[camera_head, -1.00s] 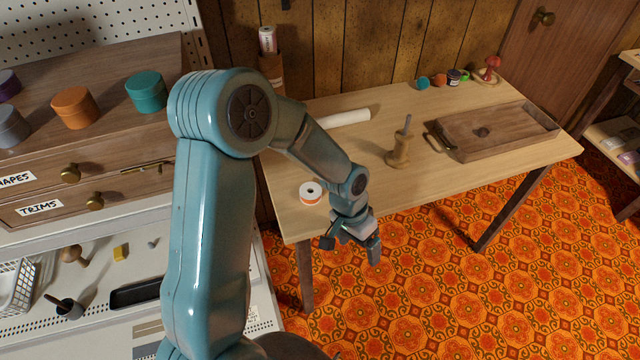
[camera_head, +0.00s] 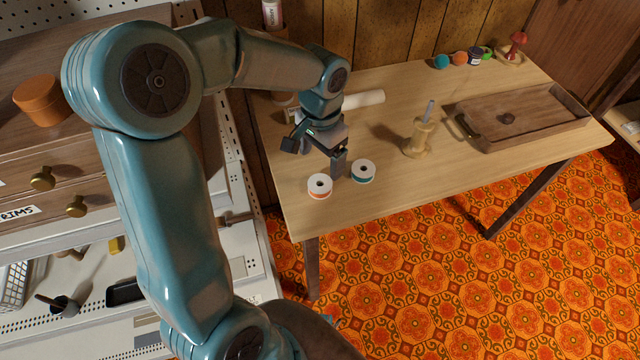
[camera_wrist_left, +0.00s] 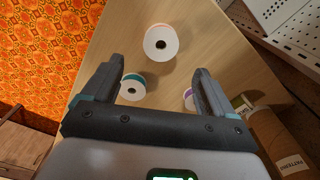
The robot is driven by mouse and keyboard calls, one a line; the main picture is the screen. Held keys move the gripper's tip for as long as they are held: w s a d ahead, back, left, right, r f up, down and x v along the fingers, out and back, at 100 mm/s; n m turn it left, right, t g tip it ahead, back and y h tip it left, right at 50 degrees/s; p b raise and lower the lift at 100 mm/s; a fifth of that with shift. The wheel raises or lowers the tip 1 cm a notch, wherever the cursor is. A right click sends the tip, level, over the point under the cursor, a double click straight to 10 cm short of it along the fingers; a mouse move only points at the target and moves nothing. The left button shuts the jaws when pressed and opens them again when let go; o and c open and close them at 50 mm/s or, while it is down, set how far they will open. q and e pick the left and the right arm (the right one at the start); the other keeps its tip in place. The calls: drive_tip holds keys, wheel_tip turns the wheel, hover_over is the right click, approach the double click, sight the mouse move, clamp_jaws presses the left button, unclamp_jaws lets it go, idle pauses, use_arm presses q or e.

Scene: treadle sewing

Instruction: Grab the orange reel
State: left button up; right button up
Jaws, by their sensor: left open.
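The orange reel (camera_head: 320,187) has a white top with a dark centre hole and an orange edge. It lies flat near the table's left front corner. In the left wrist view the orange reel (camera_wrist_left: 160,42) shows just beyond the fingertips, roughly centred between them. My left gripper (camera_head: 316,156) is open and empty above the table, on the far side of the reel and apart from it. The left wrist view shows its two spread fingers (camera_wrist_left: 158,75). A teal-edged reel (camera_head: 363,171) sits right beside the orange one. My right gripper is not in view.
In the left wrist view the teal reel (camera_wrist_left: 132,90) is near one finger and a purple-edged reel (camera_wrist_left: 188,98) is partly hidden by the other. A wooden spindle stand (camera_head: 418,138), a white roll (camera_head: 365,99) and a wooden tray (camera_head: 520,122) stand on the table (camera_head: 400,182).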

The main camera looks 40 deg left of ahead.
sight(320, 181)
use_arm(q)
wheel_tip(320, 181, down, 4)
drive_tip(key=shift+s+r, duration=0.15)
wheel_tip(320, 181, down, 5)
drive_tip(key=shift+a+f+b, duration=0.1)
drive_tip(key=shift+f+b, duration=0.1)
drive_tip(key=shift+b, duration=0.2)
drive_tip(key=c, duration=1.1)
